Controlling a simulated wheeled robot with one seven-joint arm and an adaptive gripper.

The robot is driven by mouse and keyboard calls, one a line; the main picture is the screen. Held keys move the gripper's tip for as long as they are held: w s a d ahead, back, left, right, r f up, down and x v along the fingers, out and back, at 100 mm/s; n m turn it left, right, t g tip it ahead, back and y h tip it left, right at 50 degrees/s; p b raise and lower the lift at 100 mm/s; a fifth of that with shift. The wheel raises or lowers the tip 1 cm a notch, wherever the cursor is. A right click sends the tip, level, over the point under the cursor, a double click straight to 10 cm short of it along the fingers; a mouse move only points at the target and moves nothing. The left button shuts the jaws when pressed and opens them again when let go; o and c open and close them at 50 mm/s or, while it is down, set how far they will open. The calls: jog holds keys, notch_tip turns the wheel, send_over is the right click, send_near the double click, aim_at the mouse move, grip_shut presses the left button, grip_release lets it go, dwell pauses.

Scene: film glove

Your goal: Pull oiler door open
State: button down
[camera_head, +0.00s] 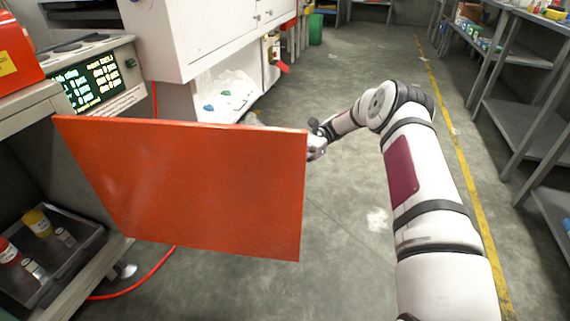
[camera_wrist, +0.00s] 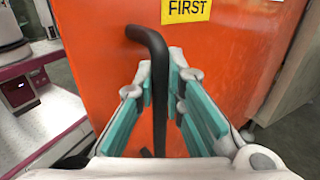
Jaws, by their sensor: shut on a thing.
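The oiler door is an orange-red panel (camera_head: 190,185) in the head view. It stands swung out from the cabinet on the left, and the cabinet interior shows behind it. In the wrist view the door's outer face (camera_wrist: 225,60) fills the middle, with a yellow label (camera_wrist: 186,10) at the top. A black bent bar handle (camera_wrist: 157,75) sits on that face. My gripper (camera_wrist: 160,90) has its teal-padded fingers on either side of the handle and is shut on it. In the head view my gripper (camera_head: 316,145) is partly hidden behind the door's right edge.
A black tray (camera_head: 60,250) with several bottles lies inside the open cabinet. A red hose (camera_head: 145,280) runs on the floor below the door. A white cabinet (camera_head: 215,40) stands behind. Grey shelves (camera_head: 520,110) line the right, with clear floor between.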

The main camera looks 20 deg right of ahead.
jog(key=shift+d+f, duration=0.1)
jog(key=shift+d, duration=0.25)
jog(key=c, duration=1.7)
grip_release()
jog(key=shift+o, duration=0.2)
jog(key=shift+a, duration=0.1)
